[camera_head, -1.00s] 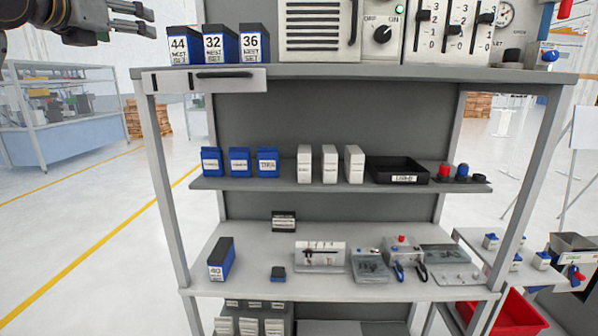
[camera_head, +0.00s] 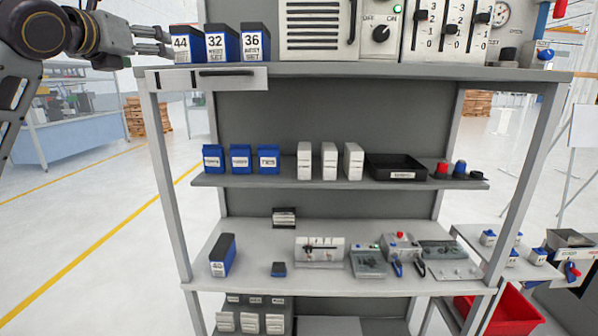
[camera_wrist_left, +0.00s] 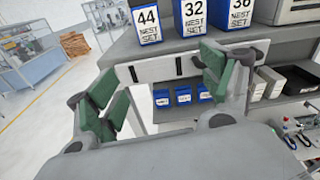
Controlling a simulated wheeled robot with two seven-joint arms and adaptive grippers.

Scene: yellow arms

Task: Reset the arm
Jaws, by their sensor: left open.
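My left gripper (camera_head: 152,40) comes in from the left at the height of the rack's top shelf, beside the blue-and-white box marked 44 (camera_head: 186,44). Its fingers are open and empty. In the left wrist view the two green-padded fingers of my left gripper (camera_wrist_left: 165,85) stand wide apart, with no object between them. Boxes marked 32 (camera_head: 221,42) and 36 (camera_head: 254,42) stand to the right of the 44 box. My right gripper is in neither view.
The top shelf (camera_head: 420,70) carries a control panel (camera_head: 380,35). The middle shelf holds small blue boxes (camera_head: 240,158), white boxes (camera_head: 329,160) and a black tray (camera_head: 396,167). A dark box (camera_head: 223,254) stands on the lower shelf. A red bin (camera_head: 515,315) is at lower right. Floor at left is clear.

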